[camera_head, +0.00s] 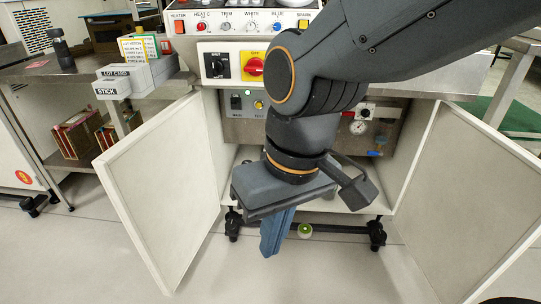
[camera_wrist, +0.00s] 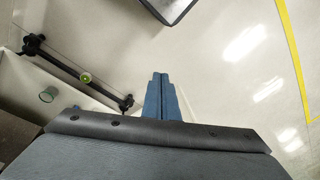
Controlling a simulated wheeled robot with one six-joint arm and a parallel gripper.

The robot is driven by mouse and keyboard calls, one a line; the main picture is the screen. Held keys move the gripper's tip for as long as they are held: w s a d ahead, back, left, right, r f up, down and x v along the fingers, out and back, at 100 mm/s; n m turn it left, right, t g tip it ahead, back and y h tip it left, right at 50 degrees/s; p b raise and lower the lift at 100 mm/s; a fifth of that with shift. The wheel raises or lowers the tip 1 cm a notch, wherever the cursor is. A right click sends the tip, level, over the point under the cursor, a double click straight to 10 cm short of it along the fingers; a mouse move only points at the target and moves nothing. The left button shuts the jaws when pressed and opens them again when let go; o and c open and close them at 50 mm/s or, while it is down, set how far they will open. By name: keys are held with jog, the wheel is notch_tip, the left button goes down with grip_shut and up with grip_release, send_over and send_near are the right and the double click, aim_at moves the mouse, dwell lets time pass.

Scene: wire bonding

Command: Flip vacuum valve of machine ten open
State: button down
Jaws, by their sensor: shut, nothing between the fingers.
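The machine's lower cabinet stands open in the head view, with a grey panel (camera_head: 237,131) inside. I cannot tell for sure which is the vacuum valve, and no machine number is readable. My gripper (camera_head: 270,252) is in front of the open cabinet, below the panel and pointing down, apart from those fittings. Its blue fingers are together and empty, also in the wrist view (camera_wrist: 160,76). My arm hides the middle of the panel.
The left door (camera_head: 160,190) and right door (camera_head: 465,200) are swung wide open at either side. A caster bar (camera_head: 345,228) with a green round thing (camera_head: 305,230) lies low behind my gripper. A bench (camera_head: 35,72) stands left. The floor between the doors is free.

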jog(key=w+a+f+n+t+y+b, duration=0.1)
jog(key=w+a+f+n+t, duration=0.3)
jog(key=w, duration=1)
jog(key=w+a+f+n+t+y, duration=0.15)
jog(key=w+f, duration=0.45)
jog(key=w, duration=0.8)
jog(key=w+a+f+n+t+b, duration=0.1)
jog(key=w+a+f+n+t, duration=0.3)
jog(key=w, duration=0.9)
jog(key=w+d+f+n+t+y, duration=0.3)
jog(key=w+d+f+n, duration=0.15)
jog(key=w+f, duration=0.7)
jog(key=s+d+f+n+t+y, duration=0.1)
jog(key=d+f, duration=0.1)
jog(key=f, duration=0.3)
jog(key=s+d+f+n+t+y+b, duration=0.1)
jog(key=s+d+f+n, duration=0.1)
jog(key=f, duration=0.4)
jog(key=shift+d+f+n+t, duration=0.3)
jog(key=shift+d+t, duration=0.05)
jog(key=shift+d, duration=0.35)
jog(key=b+x, duration=0.5)
jog(key=x, duration=0.5)
jog(key=shift+s+a+r, duration=0.1)
